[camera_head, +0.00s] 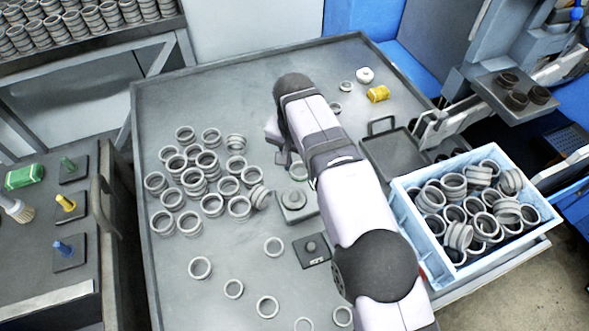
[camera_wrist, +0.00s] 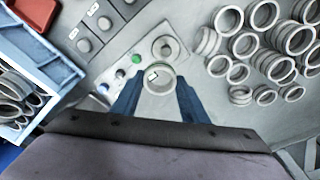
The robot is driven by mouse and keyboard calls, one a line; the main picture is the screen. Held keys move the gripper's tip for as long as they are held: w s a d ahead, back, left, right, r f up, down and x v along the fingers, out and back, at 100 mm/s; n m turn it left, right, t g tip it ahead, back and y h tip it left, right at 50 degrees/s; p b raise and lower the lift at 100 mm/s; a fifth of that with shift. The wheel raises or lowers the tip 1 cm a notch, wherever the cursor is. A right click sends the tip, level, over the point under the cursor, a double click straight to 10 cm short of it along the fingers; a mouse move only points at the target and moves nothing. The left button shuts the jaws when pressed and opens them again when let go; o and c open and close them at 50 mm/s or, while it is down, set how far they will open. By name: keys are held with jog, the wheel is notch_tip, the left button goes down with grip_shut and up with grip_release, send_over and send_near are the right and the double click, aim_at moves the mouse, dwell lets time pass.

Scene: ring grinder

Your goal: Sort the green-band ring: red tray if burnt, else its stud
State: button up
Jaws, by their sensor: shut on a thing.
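My gripper (camera_wrist: 158,82) is shut on a grey ring (camera_wrist: 166,88), with its two blue fingers at the ring's sides. The ring also shows beside my arm in the head view (camera_head: 298,171). I cannot make out a green band or burn marks on it. A green stud (camera_head: 68,163) stands upright on a dark base on the left cart, with a yellow stud (camera_head: 66,203) and a blue stud (camera_head: 63,247) nearer the front. A red surface (camera_wrist: 36,13) shows at the upper left in the wrist view; I cannot tell whether it is the red tray.
A grey fixture (camera_head: 295,207) stands close to the held ring. Several loose rings (camera_head: 212,205) crowd the table's left half. A blue crate (camera_head: 413,232) of rings stands at right. The table's back left is clear.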

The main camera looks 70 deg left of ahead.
jog(key=shift+m, duration=0.3)
jog(key=w+r, duration=0.2)
jog(key=r, duration=0.1)
jog(key=shift+w+r, duration=0.15)
jog(key=shift+w, duration=0.15)
jog(key=w+d+f+m, duration=0.1)
jog(key=w+d+f, duration=0.3)
jog(key=d, duration=0.7)
jog(key=d+f+m, duration=0.1)
jog(key=f, duration=0.1)
jog(key=d+f+m, duration=0.1)
jog(key=f, duration=0.2)
jog(key=d+f+m, duration=0.1)
jog(key=d+f, duration=0.1)
jog(key=f, duration=0.1)
jog(key=shift+s+f+p, duration=0.15)
jog(key=shift+p, duration=0.15)
jog(key=shift+a+m+h, duration=0.3)
jog(key=shift+a, duration=0.2)
jog(key=shift+a+m, duration=0.2)
jog(key=shift+m, duration=0.1)
jog(key=shift+f, duration=0.1)
